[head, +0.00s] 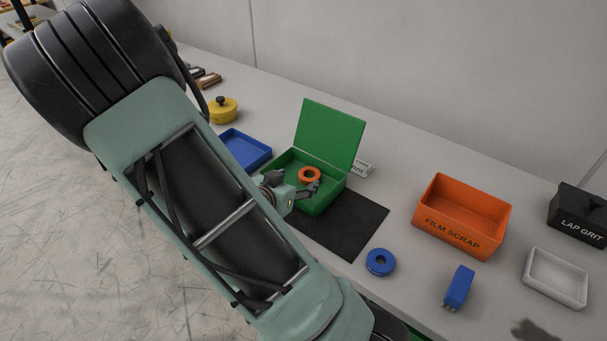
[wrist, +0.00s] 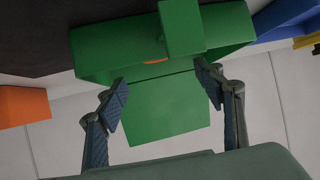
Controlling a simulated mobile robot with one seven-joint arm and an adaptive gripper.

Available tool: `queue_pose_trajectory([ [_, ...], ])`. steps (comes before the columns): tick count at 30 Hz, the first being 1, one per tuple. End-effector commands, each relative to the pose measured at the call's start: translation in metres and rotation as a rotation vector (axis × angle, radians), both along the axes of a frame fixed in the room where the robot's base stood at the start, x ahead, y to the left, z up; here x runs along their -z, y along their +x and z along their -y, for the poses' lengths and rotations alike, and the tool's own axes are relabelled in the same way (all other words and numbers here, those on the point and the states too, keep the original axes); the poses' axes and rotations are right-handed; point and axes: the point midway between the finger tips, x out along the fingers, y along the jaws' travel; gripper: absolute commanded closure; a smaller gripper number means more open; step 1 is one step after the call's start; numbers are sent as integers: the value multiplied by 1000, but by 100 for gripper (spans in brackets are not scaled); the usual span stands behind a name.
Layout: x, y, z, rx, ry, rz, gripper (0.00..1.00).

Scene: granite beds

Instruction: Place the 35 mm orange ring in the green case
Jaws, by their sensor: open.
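The green case (head: 282,163) stands open on the bench with its lid (head: 330,135) raised at the back. The orange ring (head: 309,174) appears inside the case, towards its right side. In the wrist view only a thin orange sliver of it (wrist: 156,62) shows past the green case wall (wrist: 110,52); the rest is hidden. My gripper (head: 293,186) is at the front of the case, beside the ring in the head view. In the wrist view my gripper (wrist: 164,92) has its fingers spread apart, with nothing held between them.
A black mat (head: 345,222) lies before the case, with a blue ring (head: 380,261) beyond its edge. A blue tray (head: 243,149) stands left of the case. An orange FILM SCRAP bin (head: 462,216), blue block (head: 458,287), white tray (head: 555,278) and black LAP GRIT box (head: 580,213) stand right.

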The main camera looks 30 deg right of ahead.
Motion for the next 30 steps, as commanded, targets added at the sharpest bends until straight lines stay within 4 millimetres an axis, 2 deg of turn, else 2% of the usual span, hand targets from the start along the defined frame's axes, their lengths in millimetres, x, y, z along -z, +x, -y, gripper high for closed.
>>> queue_pose_trajectory([
  [3,-12,-9,-16,-3,1,1,38],
  [9,-18,-17,-27,0,0,0,38],
  [30,-18,-18,-28,0,0,0,38],
])
